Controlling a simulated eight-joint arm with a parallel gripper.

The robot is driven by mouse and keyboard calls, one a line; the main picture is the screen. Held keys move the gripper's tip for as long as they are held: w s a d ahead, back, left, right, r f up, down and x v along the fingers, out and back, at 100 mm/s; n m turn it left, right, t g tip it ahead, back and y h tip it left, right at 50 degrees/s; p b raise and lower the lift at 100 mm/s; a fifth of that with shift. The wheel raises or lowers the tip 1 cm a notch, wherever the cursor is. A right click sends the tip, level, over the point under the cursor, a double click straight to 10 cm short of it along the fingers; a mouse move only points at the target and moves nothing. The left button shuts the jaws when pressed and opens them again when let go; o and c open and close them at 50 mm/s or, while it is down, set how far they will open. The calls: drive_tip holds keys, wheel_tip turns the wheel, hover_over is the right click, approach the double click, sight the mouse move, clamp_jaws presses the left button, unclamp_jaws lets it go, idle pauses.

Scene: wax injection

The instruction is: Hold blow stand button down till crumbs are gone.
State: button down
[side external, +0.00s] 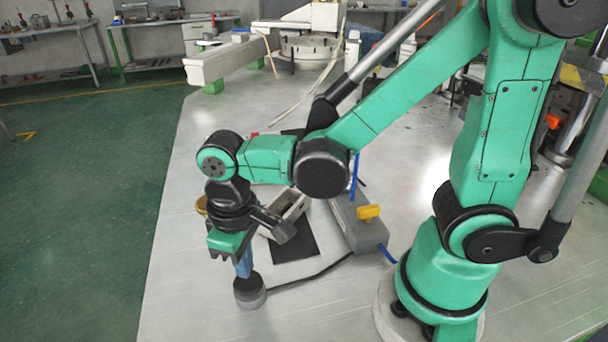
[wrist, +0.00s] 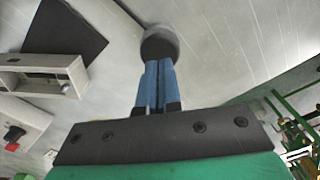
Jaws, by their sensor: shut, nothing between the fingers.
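My gripper (side external: 244,272) points down with its two blue fingers closed together and empty. Its tips are at the dark top of a round grey button (side external: 250,296) on the table and appear to touch it. In the wrist view the shut fingers (wrist: 160,65) end at the dark round button top (wrist: 159,42); how far it is pressed cannot be told. A black cable runs from the button towards a grey block (side external: 352,228) with a yellow handle. A pale box-shaped stand (side external: 284,217) is partly hidden by my wrist. No crumbs can be made out.
A dark mat (side external: 297,243) lies on the table behind the button, and shows in the wrist view (wrist: 62,32) beside the pale slotted box (wrist: 35,75). The table front is clear.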

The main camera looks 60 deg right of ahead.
drive_tip(key=shift+f, duration=1.35)
idle(1.9)
drive_tip(key=shift+r, duration=2.9)
drive_tip(key=w+d+r+m+t, duration=0.2)
drive_tip(key=d+r+m+t, duration=0.1)
drive_tip(key=d+t, duration=0.4)
drive_tip(key=shift+d+r, duration=0.8)
drive_tip(key=shift+d, duration=0.45)
